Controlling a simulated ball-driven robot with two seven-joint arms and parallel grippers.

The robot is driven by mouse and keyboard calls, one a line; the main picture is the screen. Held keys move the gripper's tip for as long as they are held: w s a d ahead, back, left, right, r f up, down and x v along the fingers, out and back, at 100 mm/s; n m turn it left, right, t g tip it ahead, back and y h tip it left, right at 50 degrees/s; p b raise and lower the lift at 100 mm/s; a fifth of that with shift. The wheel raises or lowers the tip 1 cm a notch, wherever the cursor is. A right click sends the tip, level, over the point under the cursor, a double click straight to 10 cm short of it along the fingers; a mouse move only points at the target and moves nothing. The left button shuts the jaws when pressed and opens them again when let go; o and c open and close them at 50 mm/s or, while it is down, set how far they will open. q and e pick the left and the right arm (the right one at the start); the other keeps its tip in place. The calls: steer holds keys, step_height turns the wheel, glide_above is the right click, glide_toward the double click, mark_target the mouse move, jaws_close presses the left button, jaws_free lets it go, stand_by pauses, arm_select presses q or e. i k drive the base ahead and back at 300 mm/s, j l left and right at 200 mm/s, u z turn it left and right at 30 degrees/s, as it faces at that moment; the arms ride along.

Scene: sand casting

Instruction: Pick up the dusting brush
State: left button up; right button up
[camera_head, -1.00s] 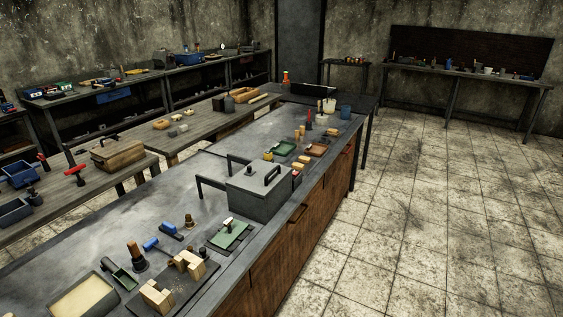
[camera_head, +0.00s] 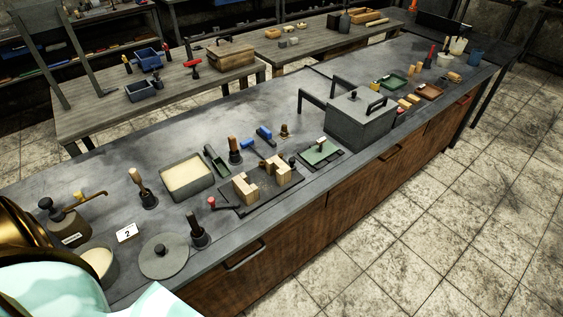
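Several handled tools stand or lie on the grey bench (camera_head: 300,110), and I cannot tell for certain which is the dusting brush. A tool with a light wooden handle stands in a dark round base (camera_head: 143,190) at left. Another wooden-handled tool (camera_head: 234,151) stands upright behind the moulding board. Blue-handled tools (camera_head: 264,133) lie beside it, and a small brown-topped piece (camera_head: 284,131) stands to their right. A dark-handled tool (camera_head: 198,233) stands near the front edge. Neither gripper shows in the view, and no tool is seen held.
A cream-filled tray (camera_head: 187,177), a board with wooden blocks (camera_head: 245,190), a round grey lid (camera_head: 164,256) and a number 2 card (camera_head: 127,232) crowd the near bench. A grey lidded box (camera_head: 361,122) stands farther right. Tiled floor (camera_head: 430,230) is open at right.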

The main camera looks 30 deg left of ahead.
mark_target(197, 231)
steer(key=j+u, duration=0.15)
steer(key=u, duration=1.6)
